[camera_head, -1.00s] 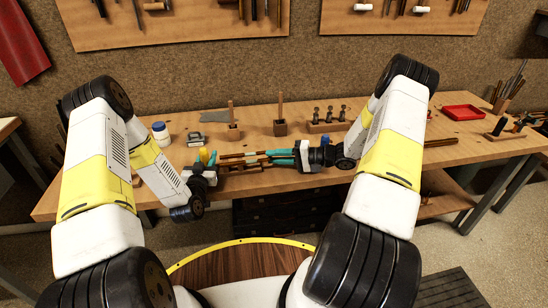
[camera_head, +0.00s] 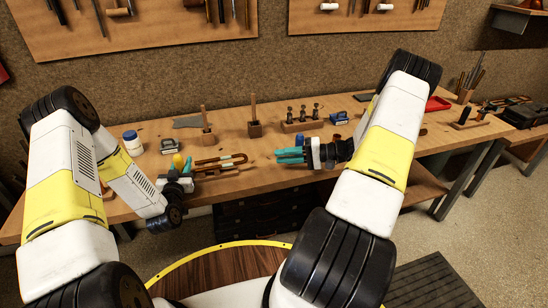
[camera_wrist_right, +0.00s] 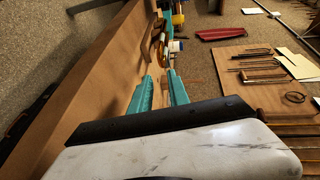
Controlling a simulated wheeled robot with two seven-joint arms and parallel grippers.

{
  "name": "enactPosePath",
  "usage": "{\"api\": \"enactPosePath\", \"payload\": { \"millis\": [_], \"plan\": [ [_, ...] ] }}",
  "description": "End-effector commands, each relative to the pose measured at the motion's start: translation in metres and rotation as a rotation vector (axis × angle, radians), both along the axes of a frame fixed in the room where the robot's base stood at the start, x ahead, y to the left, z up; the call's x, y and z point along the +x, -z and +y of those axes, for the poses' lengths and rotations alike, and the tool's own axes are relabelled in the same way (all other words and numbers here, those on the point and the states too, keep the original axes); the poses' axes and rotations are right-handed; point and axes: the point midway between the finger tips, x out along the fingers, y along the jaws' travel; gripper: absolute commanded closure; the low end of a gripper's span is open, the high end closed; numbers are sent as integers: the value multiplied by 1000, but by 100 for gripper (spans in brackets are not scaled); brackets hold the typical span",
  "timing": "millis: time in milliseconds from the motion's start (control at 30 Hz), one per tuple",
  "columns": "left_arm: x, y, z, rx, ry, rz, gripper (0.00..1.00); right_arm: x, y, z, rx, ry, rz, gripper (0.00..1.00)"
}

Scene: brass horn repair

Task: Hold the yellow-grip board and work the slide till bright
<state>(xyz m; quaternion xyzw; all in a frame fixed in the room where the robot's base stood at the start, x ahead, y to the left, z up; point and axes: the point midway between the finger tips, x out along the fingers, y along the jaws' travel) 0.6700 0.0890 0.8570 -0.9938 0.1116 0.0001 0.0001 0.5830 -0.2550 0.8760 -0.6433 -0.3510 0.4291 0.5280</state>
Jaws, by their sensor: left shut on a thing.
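The slide (camera_head: 220,161), a brownish-brass set of long bent tubes, lies at the bench's front. My left gripper (camera_head: 187,166) is shut at its left end, beside the upright yellow grip (camera_head: 178,161). The board itself is mostly hidden by the gripper, and exactly what the fingers pinch is unclear. My right gripper (camera_head: 290,156) is right of the slide, with a gap between them. In the right wrist view its teal fingers (camera_wrist_right: 160,93) stand apart with nothing between them. Beyond them the slide's tube (camera_wrist_right: 154,38) and the yellow grip (camera_wrist_right: 178,19) show.
A white jar with a blue lid (camera_head: 132,143) stands at the bench's left. Behind the slide stand wooden blocks with upright pegs (camera_head: 254,129) and a small rack (camera_head: 302,124). A red tray (camera_head: 437,104) is at the right. The bench front between the slide and my right gripper is clear.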

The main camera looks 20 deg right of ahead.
Motion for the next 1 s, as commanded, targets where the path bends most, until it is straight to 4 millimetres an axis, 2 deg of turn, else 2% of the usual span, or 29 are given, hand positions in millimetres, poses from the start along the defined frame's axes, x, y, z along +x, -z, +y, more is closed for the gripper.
{"api": "enactPosePath", "payload": {
  "millis": [467,533,567,667,833,1000],
  "plan": [
    [0,1,1,0,-1,2,100,-1,0,-2,0,0,0,78],
    [0,1,1,0,-1,2,100,0,0,0,0,0,0,69],
    [0,1,1,0,-1,2,100,2,0,2,1,-2,0,65],
    [0,1,1,0,-1,2,100,13,2,14,1,-5,-1,65],
    [0,1,1,0,-1,2,100,17,4,23,3,-5,0,65],
    [0,1,0,0,0,2,100,27,9,49,2,-7,-1,65]
  ]
}}
